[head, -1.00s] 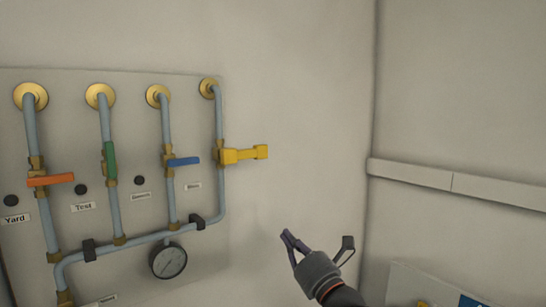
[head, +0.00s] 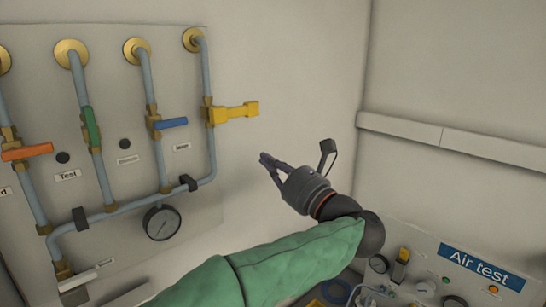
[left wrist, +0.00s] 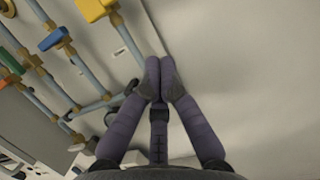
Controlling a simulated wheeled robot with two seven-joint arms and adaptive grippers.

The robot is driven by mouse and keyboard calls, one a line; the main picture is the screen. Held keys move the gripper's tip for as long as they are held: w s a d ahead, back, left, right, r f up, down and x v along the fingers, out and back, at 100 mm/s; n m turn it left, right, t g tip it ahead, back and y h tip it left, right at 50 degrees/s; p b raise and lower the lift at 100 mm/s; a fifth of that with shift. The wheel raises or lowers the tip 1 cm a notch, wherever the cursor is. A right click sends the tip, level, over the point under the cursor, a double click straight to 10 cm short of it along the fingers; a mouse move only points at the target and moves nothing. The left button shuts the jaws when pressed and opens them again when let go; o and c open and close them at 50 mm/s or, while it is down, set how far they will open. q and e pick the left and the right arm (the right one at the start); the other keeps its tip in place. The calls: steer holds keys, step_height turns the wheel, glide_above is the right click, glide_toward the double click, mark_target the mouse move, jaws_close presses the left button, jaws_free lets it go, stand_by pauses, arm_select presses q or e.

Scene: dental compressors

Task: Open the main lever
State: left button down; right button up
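The yellow lever (head: 235,112) sits on the rightmost pipe of the wall panel and sticks out level to the right, across the pipe. The small label near it is too blurred to read surely. The lever also shows at the top left of the left wrist view (left wrist: 95,8). My left gripper (head: 265,158) is below and right of the lever, apart from it. Its two purple fingers meet at the tips (left wrist: 160,75) in the left wrist view, with nothing seen between them. My right gripper is not in view.
Orange (head: 28,151), green (head: 91,128) and blue (head: 171,123) levers sit on the other pipes. A round gauge (head: 162,222) hangs below. An "Air test" panel (head: 480,268) stands at lower right. The wall right of the yellow lever is bare.

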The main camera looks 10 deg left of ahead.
mark_target(236, 112)
arm_select(q)
steer(key=w+a+r+p, duration=0.4)
steer(key=a+r, duration=0.1)
steer(key=shift+r, duration=0.4)
steer(key=shift+a, duration=0.15)
